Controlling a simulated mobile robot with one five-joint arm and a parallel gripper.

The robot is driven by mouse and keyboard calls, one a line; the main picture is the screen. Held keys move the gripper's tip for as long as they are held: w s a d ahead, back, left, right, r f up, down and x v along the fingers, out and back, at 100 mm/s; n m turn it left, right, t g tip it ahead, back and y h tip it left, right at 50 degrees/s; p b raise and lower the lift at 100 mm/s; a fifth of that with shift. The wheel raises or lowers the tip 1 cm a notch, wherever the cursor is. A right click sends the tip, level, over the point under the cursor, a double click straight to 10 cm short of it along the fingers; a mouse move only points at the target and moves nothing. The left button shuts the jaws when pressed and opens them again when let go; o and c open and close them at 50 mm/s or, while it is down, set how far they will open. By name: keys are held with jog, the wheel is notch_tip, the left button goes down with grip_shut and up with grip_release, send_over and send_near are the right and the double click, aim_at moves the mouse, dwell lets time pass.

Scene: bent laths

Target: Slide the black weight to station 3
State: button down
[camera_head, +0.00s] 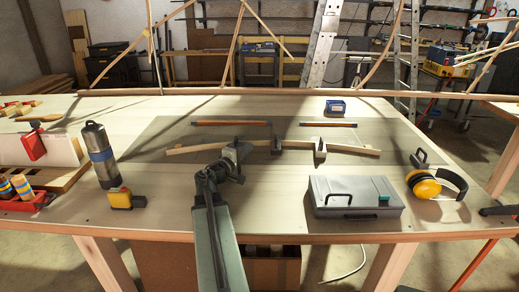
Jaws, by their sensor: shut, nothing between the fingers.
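A thin, gently bowed wooden lath (345,149) lies across the dark mat on the workbench. My gripper (242,151) is over the lath left of its middle, shut and empty; it hides part of the lath. A small dark block (277,146) sits at the lath just right of my gripper, with a small gap between them. A larger grey block (320,148) with a pale front stands at the lath further right. I cannot tell for sure which block is the black weight. No station numbers are legible, so I cannot pick out station 3.
A grey case (352,196), yellow earmuffs (424,185) and a black object (420,158) are at right. A steel flask (100,154) and a yellow tape measure (126,199) are at left.

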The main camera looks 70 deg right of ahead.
aim_at(273, 148)
jog(key=d, duration=0.6)
jog(key=s+d, duration=0.1)
jog(key=d, duration=0.2)
jog(key=shift+s, duration=0.1)
jog(key=s, duration=0.3)
jog(key=shift+s+d, duration=0.15)
jog(key=shift+s, duration=0.4)
jog(key=shift+d, duration=0.1)
jog(key=shift+s, duration=0.9)
jog(key=shift+w, duration=0.1)
jog(key=w, duration=0.3)
jog(key=shift+w, duration=0.25)
jog(key=a, duration=0.3)
jog(key=w+a, duration=0.1)
jog(key=a, duration=0.2)
jog(key=w+a, duration=0.1)
jog(key=a, duration=0.3)
jog(key=shift+a, duration=0.1)
